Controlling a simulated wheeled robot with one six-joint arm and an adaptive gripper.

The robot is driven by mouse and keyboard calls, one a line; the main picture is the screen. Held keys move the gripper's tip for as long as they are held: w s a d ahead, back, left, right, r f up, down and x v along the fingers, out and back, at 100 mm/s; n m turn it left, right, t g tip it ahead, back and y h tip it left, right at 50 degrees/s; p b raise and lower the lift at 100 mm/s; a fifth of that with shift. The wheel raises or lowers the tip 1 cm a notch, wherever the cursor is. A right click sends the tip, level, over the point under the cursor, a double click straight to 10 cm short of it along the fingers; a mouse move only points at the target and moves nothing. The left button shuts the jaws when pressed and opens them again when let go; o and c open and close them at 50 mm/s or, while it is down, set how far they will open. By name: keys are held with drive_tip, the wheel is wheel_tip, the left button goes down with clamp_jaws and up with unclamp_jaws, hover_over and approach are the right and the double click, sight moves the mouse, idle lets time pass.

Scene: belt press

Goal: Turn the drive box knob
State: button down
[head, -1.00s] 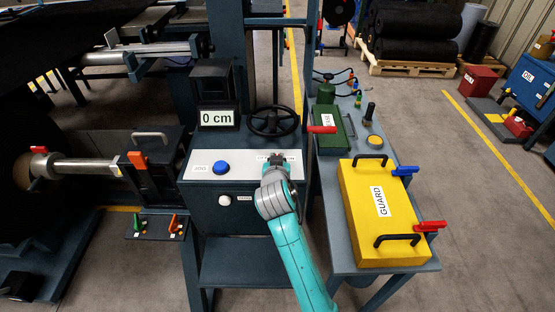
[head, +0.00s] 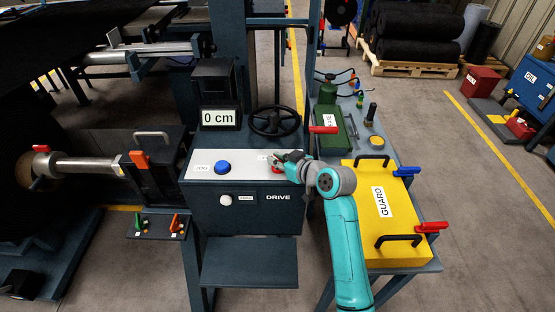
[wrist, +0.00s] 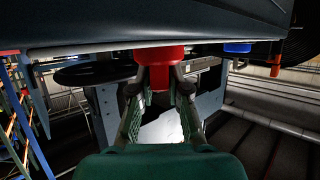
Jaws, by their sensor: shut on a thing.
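The dark blue drive box (head: 250,222), labelled DRIVE on its front, has a pale sloping top panel (head: 245,162). A red knob (head: 276,169) shows on the right of that panel, partly hidden by my gripper (head: 278,160). In the wrist view the red knob (wrist: 160,58) sits between the two fingers of my gripper (wrist: 159,82), which are shut on it from both sides. Whether the knob has turned I cannot tell.
A blue button (head: 221,167) is left of the knob, and a white knob (head: 225,199) is on the box front. A black handwheel (head: 273,121) stands behind the panel. A yellow guard (head: 375,210) lies on the bench (head: 420,266) to the right.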

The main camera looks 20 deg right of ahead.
drive_tip(key=shift+f+n+g+y, duration=0.1)
drive_tip(key=shift+n+g+y, duration=0.2)
drive_tip(key=shift+n, duration=0.1)
drive_tip(key=c, duration=1.1)
unclamp_jaws()
drive_tip(key=shift+c, duration=0.2)
drive_tip(key=v, duration=1.2)
drive_tip(key=shift+f, duration=0.1)
